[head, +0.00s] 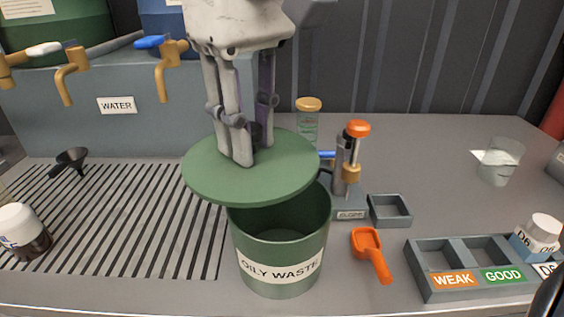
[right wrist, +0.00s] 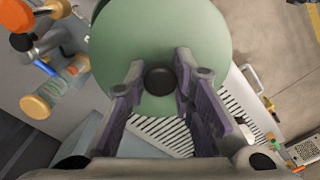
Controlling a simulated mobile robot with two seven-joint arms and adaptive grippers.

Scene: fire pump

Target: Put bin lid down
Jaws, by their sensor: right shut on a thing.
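The round green bin lid (head: 215,178) is held level above the green OILY WASTE bin (head: 280,250), shifted to the bin's back left. The bin's mouth shows open at the front and right. My right gripper (head: 250,150) comes down from above and is shut on the lid's dark knob. The right wrist view shows the lid (right wrist: 160,35) and its black knob (right wrist: 159,81) between the fingers of my right gripper (right wrist: 157,75). The lid hides the bin's back rim in the head view. My left gripper is not in view.
A pump stand (head: 350,180) with an orange top and a lidded jar (head: 308,120) stand close behind the bin. An orange scoop (head: 371,255) and a WEAK/GOOD tray (head: 470,295) lie right. A slotted drain (head: 120,230) lies left, with a white-capped bottle (head: 22,232).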

